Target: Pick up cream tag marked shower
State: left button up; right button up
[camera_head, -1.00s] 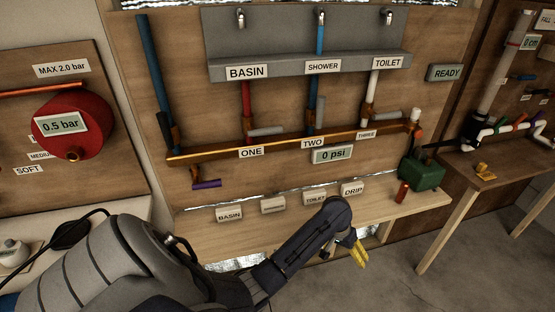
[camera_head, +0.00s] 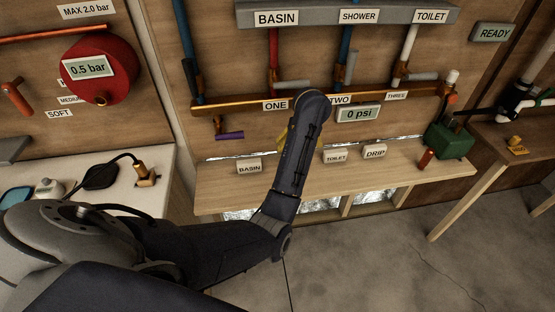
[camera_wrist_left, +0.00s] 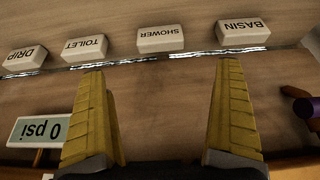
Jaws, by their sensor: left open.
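The cream tag marked SHOWER (camera_wrist_left: 160,39) lies on the wooden bench in the left wrist view, its lettering upside down. In the head view my left arm hides it, between the BASIN tag (camera_head: 249,166) and the TOILET tag (camera_head: 335,156). My left gripper (camera_wrist_left: 160,70) is open and empty. Its two yellow fingers are wide apart, and the SHOWER tag appears beyond the gap between their tips, not touched. In the head view only a bit of yellow finger (camera_head: 282,137) shows beside my arm. My right gripper is in neither current view.
The DRIP tag (camera_head: 375,151) lies right of TOILET on the bench (camera_head: 225,193). A red cylinder (camera_head: 426,158) and a green box (camera_head: 449,140) stand at the right end. Pipes and a 0 psi display (camera_head: 358,113) are on the panel behind.

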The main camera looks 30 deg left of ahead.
pick_arm(q)
jog(key=x, duration=1.7)
jog(key=shift+w, duration=0.1)
jog(key=shift+c, duration=0.6)
jog(key=c, duration=0.8)
